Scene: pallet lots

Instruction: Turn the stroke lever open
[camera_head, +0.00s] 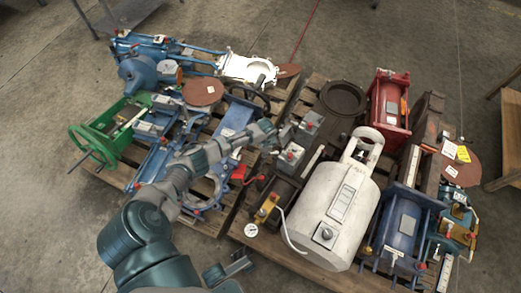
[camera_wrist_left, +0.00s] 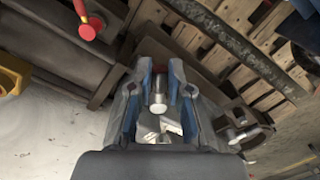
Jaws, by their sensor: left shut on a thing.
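My left gripper (camera_head: 283,134) is over the gap between the two pallets, beside the grey boxes with red knobs. In the left wrist view, its fingers (camera_wrist_left: 157,98) are shut around a short silver-ended lever (camera_wrist_left: 157,103). A dull red part shows just beyond the lever, between the fingers. Most of the lever is hidden by the fingers, so its angle cannot be told. In the head view the gripper and arm cover it.
A red knob (camera_wrist_left: 87,30) stands close by at upper left in the wrist view. Grey boxes (camera_head: 290,156), a white tank (camera_head: 330,215) and a dark ring (camera_head: 343,97) crowd the right pallet. Blue valves and a green frame (camera_head: 108,140) fill the left pallet.

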